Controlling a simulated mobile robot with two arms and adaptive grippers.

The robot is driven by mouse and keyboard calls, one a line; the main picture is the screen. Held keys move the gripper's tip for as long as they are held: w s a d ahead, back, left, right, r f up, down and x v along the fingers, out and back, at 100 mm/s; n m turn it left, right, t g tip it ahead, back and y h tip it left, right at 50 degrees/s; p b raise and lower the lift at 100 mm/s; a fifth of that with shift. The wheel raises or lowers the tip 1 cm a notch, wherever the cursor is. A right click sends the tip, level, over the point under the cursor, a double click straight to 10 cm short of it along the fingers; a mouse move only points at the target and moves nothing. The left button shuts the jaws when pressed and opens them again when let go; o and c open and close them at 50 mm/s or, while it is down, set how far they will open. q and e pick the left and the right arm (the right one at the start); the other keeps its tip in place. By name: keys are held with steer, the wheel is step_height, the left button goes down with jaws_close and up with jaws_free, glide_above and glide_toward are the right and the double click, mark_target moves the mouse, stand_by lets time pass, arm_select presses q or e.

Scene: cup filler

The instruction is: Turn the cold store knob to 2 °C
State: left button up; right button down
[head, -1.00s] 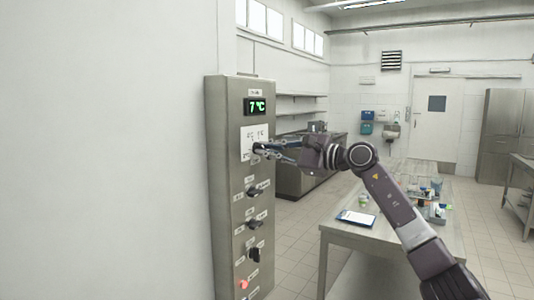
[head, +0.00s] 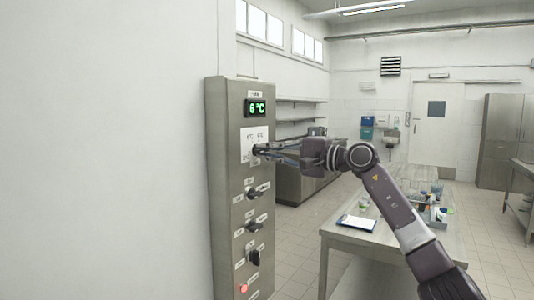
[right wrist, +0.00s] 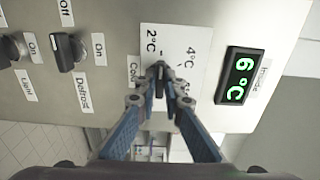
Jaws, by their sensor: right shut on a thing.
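The cold store knob (right wrist: 160,72) is black and sits on a white label plate (right wrist: 178,45) marked with temperatures, among them 2 °C and 4 °C. The plate also shows in the head view (head: 247,134), high on the steel control panel (head: 226,190). My right gripper (head: 262,150) is shut on this knob; in the right wrist view its fingertips (right wrist: 160,80) press on both sides of it. The green display (head: 256,108) above the knob reads 6 °C, and it reads the same in the right wrist view (right wrist: 240,76). The fingers partly hide the lower labels. My left gripper is out of view.
Below on the panel are several other black knobs, one labelled Defrost (right wrist: 66,52), and a red light (head: 243,289). A steel table (head: 350,232) with a clipboard (head: 357,222) and small items stands to the right.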

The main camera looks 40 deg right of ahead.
steer(key=shift+f, duration=0.1)
stand_by(0.3)
steer(key=c, duration=2)
jaws_free()
steer(key=shift+c, duration=0.2)
steer(key=v, duration=1.2)
steer(key=shift+w, duration=0.1)
